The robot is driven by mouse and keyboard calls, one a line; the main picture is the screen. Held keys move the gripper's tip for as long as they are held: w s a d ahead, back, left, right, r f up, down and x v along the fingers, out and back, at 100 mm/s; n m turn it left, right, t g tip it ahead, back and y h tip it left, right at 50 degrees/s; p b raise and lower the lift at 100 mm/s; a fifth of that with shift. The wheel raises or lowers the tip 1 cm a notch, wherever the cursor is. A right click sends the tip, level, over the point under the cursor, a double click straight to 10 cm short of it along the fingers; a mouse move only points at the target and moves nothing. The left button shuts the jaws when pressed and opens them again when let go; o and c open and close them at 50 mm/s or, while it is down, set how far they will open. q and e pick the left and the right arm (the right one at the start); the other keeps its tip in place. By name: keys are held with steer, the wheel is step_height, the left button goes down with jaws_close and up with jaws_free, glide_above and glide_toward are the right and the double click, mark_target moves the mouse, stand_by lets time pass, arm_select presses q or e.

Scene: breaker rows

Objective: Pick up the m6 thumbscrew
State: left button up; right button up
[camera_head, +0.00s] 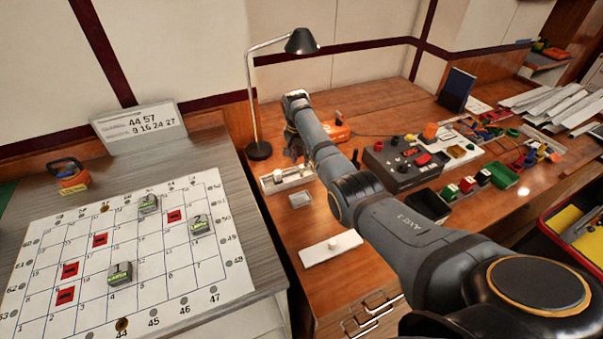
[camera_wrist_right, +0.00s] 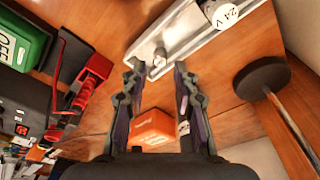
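In the right wrist view a small grey metal knob (camera_wrist_right: 160,57), which looks like the m6 thumbscrew, stands on a pale tray (camera_wrist_right: 190,38). My right gripper (camera_wrist_right: 157,75) is open and empty, its fingertips near the tray's edge on either side of the knob, apparently not touching it. In the head view the right gripper (camera_head: 293,148) hangs over the wooden desk, beside the same pale tray (camera_head: 292,181); the knob is too small to make out there. My left gripper is in neither view.
A white cylinder marked 24 V (camera_wrist_right: 222,13) stands on the same tray. The desk lamp's round base (camera_wrist_right: 262,78) is close by. An orange box (camera_wrist_right: 154,127) lies behind the fingers. A control box (camera_head: 400,160) sits right of my arm. A numbered board (camera_head: 125,250) is at left.

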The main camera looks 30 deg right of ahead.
mark_target(302, 167)
steer(key=f, duration=0.1)
steer(key=f+b, duration=0.1)
steer(key=f, duration=0.1)
steer(key=w+f, duration=0.1)
steer(key=shift+d+f, duration=0.35)
steer(key=shift+d, duration=0.05)
steer(key=shift+s+r, duration=0.1)
jaws_close()
steer(key=shift+r, duration=0.1)
steer(key=shift+r, duration=0.35)
steer(key=s+d+r+p, duration=0.2)
steer(key=s+r+p, duration=0.4)
steer(key=s+r, duration=0.6)
steer(key=shift+s+d, duration=0.4)
steer(key=shift+s, duration=0.5)
